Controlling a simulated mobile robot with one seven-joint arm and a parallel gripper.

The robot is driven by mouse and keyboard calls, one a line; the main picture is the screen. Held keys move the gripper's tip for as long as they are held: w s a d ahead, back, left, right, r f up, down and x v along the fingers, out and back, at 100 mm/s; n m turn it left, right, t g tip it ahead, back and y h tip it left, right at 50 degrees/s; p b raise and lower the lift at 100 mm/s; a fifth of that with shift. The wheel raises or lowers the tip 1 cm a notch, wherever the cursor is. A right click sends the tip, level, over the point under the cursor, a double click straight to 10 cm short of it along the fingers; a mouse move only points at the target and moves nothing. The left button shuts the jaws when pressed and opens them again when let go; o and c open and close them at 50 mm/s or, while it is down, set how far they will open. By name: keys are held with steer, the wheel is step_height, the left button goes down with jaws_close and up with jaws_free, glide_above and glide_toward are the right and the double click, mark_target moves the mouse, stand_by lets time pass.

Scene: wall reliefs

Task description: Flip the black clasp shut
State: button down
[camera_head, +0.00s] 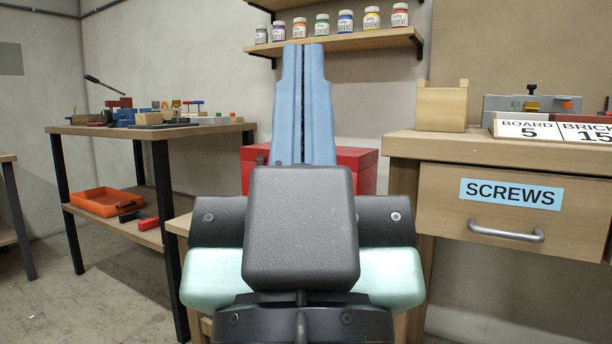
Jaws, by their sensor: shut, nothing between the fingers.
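My gripper (303,48) is in the middle of the view, pointing away from me. Its two long blue fingers lie together with only a thin dark line between them, and nothing is held. A red box (364,168) stands behind my gripper and arm, which hide most of its front. I cannot make out a black clasp for certain; one may be hidden. A black lever (102,84) sticks up at an angle over the left table, but I cannot tell whether it is a clasp.
The left table (80,130) carries small blocks and tools, with an orange tray (105,202) on its lower shelf. Paint jars stand on the wall shelf (350,42). The right bench (480,150) has a SCREWS drawer (510,195). Floor shows clear at lower left.

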step_height(320, 180, up, 21)
steer(key=p, duration=1.8)
